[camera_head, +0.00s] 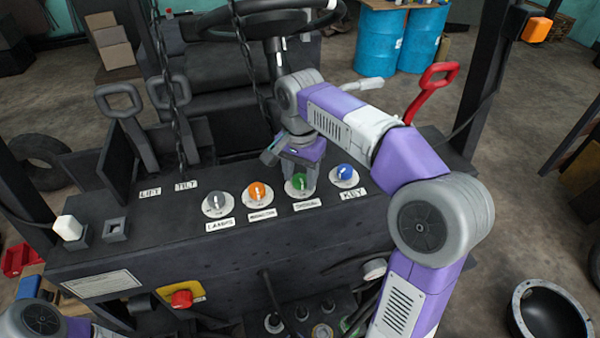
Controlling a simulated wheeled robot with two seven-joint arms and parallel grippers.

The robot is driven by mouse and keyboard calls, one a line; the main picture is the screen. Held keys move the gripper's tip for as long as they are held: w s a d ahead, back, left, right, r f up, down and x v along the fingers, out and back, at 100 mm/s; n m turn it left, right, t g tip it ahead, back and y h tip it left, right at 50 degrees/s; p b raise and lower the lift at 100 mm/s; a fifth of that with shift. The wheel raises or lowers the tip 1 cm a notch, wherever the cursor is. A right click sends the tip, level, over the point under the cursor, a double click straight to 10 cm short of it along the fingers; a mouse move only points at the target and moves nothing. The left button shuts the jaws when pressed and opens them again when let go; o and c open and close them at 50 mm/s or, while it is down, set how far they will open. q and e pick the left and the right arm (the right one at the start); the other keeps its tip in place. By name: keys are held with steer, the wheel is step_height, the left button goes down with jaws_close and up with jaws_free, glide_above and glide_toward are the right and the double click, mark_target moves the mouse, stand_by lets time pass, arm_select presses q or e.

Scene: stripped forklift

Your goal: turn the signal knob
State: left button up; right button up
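Four round knobs sit in a row on the dark control panel (130,235): a grey knob (216,203), an orange knob (259,193), a green knob (299,183) and a blue knob (345,173). The grey one is labelled LAMPS and the blue one KEY; the labels under the orange and green ones are too blurred to read surely. My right gripper (301,180) points down at the green knob, its fingers overlapping that knob in the picture. Whether they touch or grip it cannot be told. My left gripper is not in view.
Behind the panel are a steering wheel (265,22) and black levers (122,105). A red handle (432,90) rises at the right. Dark posts and hanging chains (168,85) flank the panel. A red button (181,299) is on the front face.

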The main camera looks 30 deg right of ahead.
steer(key=c, duration=0.7)
steer(key=shift+r+n, duration=0.1)
steer(key=shift+n, duration=0.3)
steer(key=n+p, duration=0.2)
steer(key=n, duration=0.1)
steer(key=n+p, duration=0.2)
steer(key=n, duration=0.3)
steer(key=o, duration=1.1)
steer(key=shift+c, duration=0.2)
